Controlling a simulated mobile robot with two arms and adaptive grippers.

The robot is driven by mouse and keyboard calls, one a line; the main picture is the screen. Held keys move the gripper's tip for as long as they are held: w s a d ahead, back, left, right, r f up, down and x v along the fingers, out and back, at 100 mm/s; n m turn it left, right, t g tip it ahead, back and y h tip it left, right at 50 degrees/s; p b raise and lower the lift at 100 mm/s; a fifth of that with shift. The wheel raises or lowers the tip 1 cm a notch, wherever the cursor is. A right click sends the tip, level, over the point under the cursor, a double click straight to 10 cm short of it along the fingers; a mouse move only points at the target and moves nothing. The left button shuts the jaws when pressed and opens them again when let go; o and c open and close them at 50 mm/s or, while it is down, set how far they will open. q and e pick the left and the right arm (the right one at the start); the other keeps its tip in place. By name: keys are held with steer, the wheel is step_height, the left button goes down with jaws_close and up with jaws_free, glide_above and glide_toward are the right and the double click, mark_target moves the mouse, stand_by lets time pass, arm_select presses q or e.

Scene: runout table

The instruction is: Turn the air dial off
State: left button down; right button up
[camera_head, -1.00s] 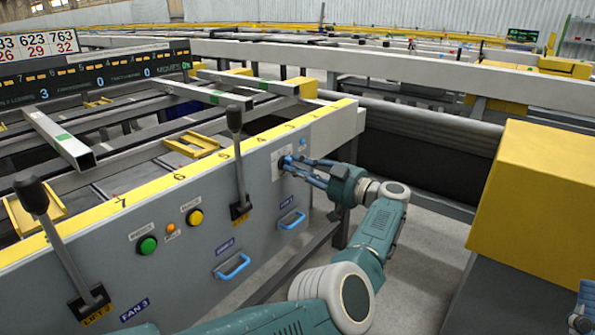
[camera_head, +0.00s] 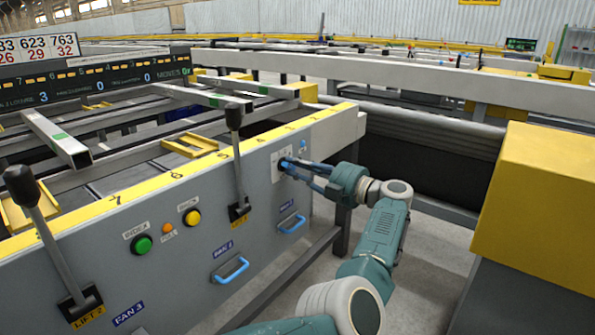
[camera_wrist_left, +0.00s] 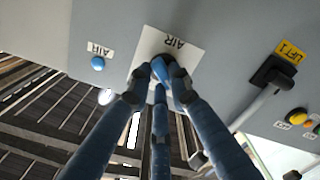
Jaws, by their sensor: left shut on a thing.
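The air dial (camera_wrist_left: 163,60) sits on a white plate marked AIR (camera_wrist_left: 182,41) on the grey panel. It is mostly hidden behind my fingers in the left wrist view. In the head view the white plate (camera_head: 276,168) is at the panel's far right end. My left gripper (camera_head: 289,164) reaches it from the right. In the left wrist view its blue fingers (camera_wrist_left: 159,72) are closed together around the dial. How far the dial is turned cannot be told. My right gripper is not in view.
A blue AIR button (camera_wrist_left: 98,63) is beside the plate. Lever LIFT 1 (camera_head: 238,170), blue handles (camera_head: 291,224), a green button (camera_head: 142,244) and a yellow button (camera_head: 192,217) share the panel. A yellow box (camera_head: 540,205) stands at right.

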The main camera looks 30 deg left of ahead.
arm_select(q)
steer(key=shift+f+n, duration=0.1)
steer(key=shift+n, duration=0.5)
steer(key=c, duration=1.6)
jaws_free()
steer(key=shift+d, duration=0.1)
steer(key=shift+o, duration=0.2)
step_height(320, 180, up, 10)
steer(key=shift+s, duration=0.1)
